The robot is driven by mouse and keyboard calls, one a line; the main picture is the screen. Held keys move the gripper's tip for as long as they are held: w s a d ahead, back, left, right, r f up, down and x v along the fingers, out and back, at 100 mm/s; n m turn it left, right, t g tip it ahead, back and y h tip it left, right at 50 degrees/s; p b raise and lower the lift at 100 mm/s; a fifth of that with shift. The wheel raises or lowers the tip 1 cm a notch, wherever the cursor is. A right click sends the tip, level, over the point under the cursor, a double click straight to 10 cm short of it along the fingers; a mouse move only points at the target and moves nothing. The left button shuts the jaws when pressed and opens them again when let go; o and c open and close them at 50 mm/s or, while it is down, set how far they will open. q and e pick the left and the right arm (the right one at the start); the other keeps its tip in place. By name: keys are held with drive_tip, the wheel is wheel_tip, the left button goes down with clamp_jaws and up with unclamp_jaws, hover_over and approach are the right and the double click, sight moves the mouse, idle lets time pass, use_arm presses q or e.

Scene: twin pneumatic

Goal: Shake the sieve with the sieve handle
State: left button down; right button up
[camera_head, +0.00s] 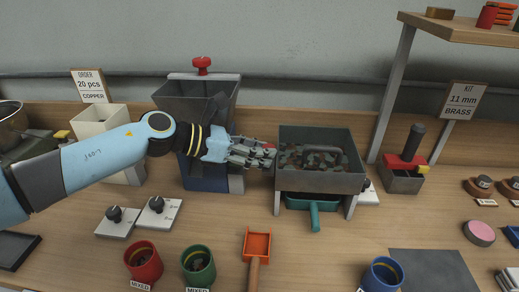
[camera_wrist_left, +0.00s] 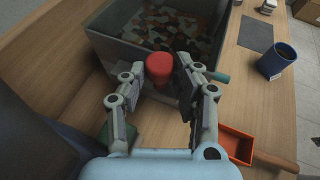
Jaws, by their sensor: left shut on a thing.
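The sieve (camera_head: 320,182) is a grey box on legs, right of centre in the head view, with many brown, grey and greenish pieces in it. It also fills the top of the wrist view (camera_wrist_left: 118,50). The red sieve handle (camera_wrist_left: 159,66) sticks out from its near wall in the wrist view. My left gripper (camera_head: 262,153) reaches in from the left at the sieve's left side. In the wrist view its fingers (camera_wrist_left: 160,82) are on both sides of the red handle, shut on it. The fingers mostly hide the handle in the head view. My right gripper is out of view.
A teal tray (camera_head: 313,203) with a handle sits under the sieve. A grey hopper with a red knob (camera_head: 202,65) stands behind my left arm. An orange scoop (camera_head: 257,246), red (camera_head: 144,261), green (camera_head: 198,265) and blue (camera_head: 382,275) cups stand in front.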

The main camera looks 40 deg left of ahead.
use_arm(q)
drive_tip(key=s+d+p, duration=0.1)
drive_tip(key=s+d, duration=0.2)
drive_tip(key=s, duration=0.2)
drive_tip(key=shift+s+d+p, duration=0.2)
drive_tip(key=shift+s+p, duration=0.05)
drive_tip(key=shift+p, duration=0.1)
drive_tip(key=c, duration=1.2)
unclamp_jaws()
drive_tip(key=shift+c, duration=0.2)
drive_tip(key=v, duration=0.7)
drive_tip(key=shift+s+a, duration=0.15)
drive_tip(key=shift+s, duration=0.05)
